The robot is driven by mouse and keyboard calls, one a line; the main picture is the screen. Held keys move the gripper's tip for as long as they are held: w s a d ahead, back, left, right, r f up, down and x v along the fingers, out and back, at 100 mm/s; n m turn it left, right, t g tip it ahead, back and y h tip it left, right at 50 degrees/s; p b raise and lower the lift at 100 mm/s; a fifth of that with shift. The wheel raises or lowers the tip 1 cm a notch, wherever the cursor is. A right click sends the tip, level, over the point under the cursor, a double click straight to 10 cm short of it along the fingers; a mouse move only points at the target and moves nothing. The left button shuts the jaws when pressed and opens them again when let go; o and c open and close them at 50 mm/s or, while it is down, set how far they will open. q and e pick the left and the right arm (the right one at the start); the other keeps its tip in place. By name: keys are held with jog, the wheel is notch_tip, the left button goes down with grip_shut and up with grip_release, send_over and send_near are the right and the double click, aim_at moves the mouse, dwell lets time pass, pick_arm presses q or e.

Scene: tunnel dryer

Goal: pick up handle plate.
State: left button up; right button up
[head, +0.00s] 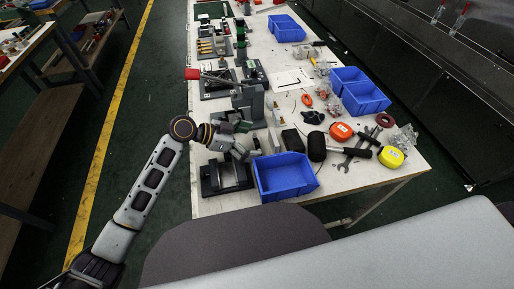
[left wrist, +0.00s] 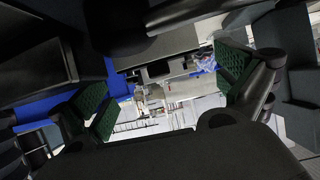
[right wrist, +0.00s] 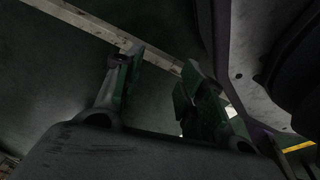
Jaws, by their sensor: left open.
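My left gripper (head: 240,147) is over the near left part of the workbench, beside small upright grey and beige parts (head: 274,140). I cannot tell for sure which part is the handle plate. In the left wrist view my left gripper (left wrist: 168,92) is open, its green pads apart. A grey block with a dark recess (left wrist: 160,70) shows beyond the gap; I see nothing clamped between the pads. A dark grey fixture (head: 226,178) stands just below the gripper in the head view. My right gripper (right wrist: 162,88) is open and empty above the dark floor, outside the head view.
A blue bin (head: 285,192) stands at the near edge, right of the fixture. Grey fixtures (head: 219,84) line the bench's left side.

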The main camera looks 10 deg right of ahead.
pick_arm(q)
jog(key=shift+x, duration=1.1)
jog(key=shift+r, duration=0.1)
jog(key=c, duration=1.1)
